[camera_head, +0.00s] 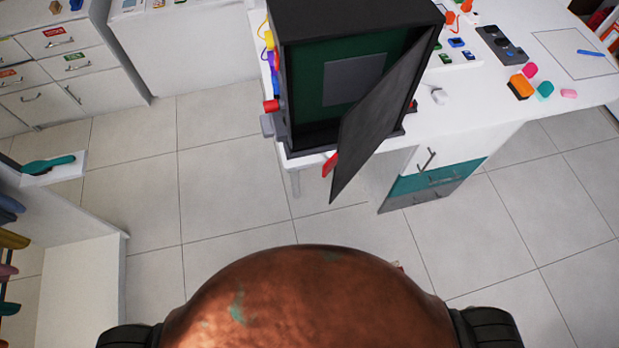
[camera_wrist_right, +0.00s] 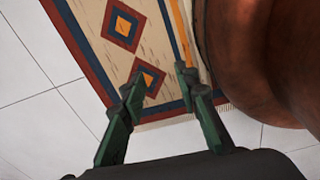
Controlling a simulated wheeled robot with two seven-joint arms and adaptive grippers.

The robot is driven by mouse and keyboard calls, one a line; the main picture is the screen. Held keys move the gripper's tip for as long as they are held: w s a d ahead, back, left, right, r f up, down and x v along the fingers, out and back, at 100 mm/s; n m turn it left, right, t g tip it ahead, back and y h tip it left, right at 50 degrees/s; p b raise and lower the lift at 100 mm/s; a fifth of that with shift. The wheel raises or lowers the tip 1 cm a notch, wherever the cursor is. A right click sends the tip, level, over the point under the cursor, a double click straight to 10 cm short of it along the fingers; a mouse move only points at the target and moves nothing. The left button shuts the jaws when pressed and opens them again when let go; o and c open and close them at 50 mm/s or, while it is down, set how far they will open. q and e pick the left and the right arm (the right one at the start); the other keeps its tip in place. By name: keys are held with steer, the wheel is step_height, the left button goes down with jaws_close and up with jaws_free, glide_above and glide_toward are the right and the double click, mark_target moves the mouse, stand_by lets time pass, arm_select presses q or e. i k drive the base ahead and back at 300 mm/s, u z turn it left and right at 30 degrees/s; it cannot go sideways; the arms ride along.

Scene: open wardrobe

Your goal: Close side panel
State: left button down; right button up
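The side panel (camera_head: 376,118) is a dark, flat door on a black box-like cabinet (camera_head: 361,18) standing on a white desk. The panel stands ajar, attached along the cabinet's right side, with its free edge swung out toward me. Inside the cabinet a green back wall (camera_head: 309,88) with a grey square (camera_head: 353,80) shows; the panel hides the right part of the interior. My right gripper (camera_wrist_right: 159,79) shows in the right wrist view, its two green fingers apart with nothing between them, above a patterned rug and away from the panel. My left gripper is not in view.
The white desk (camera_head: 580,83) holds several small coloured objects right of the cabinet. A red piece (camera_head: 330,164) sits below the cabinet by the panel. White drawers (camera_head: 52,68) stand at the left, a white shelf unit (camera_head: 85,290) at lower left. Tiled floor before the desk is clear.

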mark_target(366, 126)
steer(key=u, duration=0.05)
steer(key=k, duration=0.85)
steer(key=z, duration=0.25)
